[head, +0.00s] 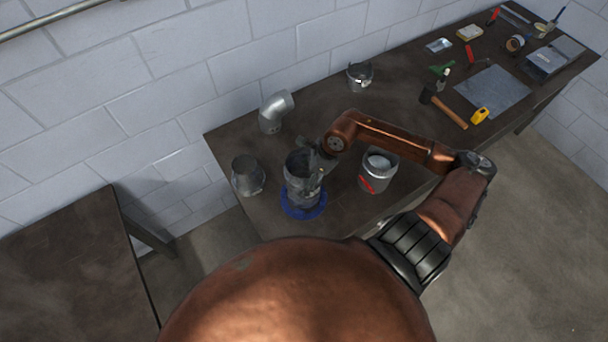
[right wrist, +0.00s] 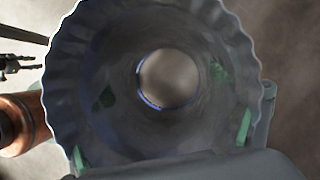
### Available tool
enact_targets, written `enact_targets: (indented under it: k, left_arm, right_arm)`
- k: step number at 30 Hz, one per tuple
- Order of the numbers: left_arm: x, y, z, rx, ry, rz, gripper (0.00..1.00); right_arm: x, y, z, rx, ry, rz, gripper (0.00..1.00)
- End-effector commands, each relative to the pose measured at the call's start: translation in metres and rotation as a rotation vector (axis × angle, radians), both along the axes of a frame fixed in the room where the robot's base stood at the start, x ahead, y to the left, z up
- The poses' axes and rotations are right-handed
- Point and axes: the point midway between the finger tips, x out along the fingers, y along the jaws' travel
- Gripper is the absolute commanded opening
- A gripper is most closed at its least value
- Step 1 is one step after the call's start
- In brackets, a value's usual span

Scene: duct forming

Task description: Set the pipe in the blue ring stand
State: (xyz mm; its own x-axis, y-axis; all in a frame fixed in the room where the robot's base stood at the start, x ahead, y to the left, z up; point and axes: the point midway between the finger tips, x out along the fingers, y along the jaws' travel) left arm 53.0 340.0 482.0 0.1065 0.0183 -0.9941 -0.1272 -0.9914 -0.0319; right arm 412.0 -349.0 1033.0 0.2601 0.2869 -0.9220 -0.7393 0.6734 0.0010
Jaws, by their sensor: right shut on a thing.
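The pipe (head: 301,182) is a dull grey metal cylinder with a crimped upper rim. It stands roughly upright over the blue ring stand (head: 303,212), near the bench's left end. My right gripper (head: 319,163) is shut on the pipe's right side near the top. In the right wrist view I look down into the pipe (right wrist: 120,115), and a thin blue edge shows at its far opening. I cannot tell whether the pipe's lower end rests in the ring or hovers just above it. Dark finger-like parts, perhaps my left gripper (right wrist: 18,63), show at the left edge there.
A tapered metal piece (head: 248,176) stands left of the pipe, with an elbow duct (head: 274,112) behind. A metal can (head: 378,172) with a red mark stands right. Another small pot (head: 359,76) is farther back. Tools and a metal sheet (head: 493,90) lie on the bench's right part.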

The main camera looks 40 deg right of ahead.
Motion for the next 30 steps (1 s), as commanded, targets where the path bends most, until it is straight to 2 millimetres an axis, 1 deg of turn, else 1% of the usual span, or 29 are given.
enact_targets:
  k: [1,3,12,15,30]
  left_arm:
    - [-0.001,0.0,-0.007,0.0,0.001,0.0,0.4]
    - [-0.002,0.0,-0.012,0.0,0.003,0.0,0.4]
    - [-0.006,0.0,-0.031,0.0,0.008,0.0,0.4]
    - [-0.006,0.0,-0.035,0.0,0.009,0.0,0.4]
    - [-0.007,-0.001,-0.037,-0.001,0.01,0.0,0.4]
  right_arm:
    - [0.001,0.0,-0.006,0.0,-0.001,0.0,0.47]
    - [0.0,0.0,-0.012,0.001,-0.001,0.0,0.47]
    - [0.001,0.0,-0.033,0.001,-0.001,0.0,0.47]
    - [0.001,0.0,-0.038,0.001,-0.001,0.0,0.47]
    - [0.001,0.0,-0.04,0.001,-0.002,0.001,0.47]
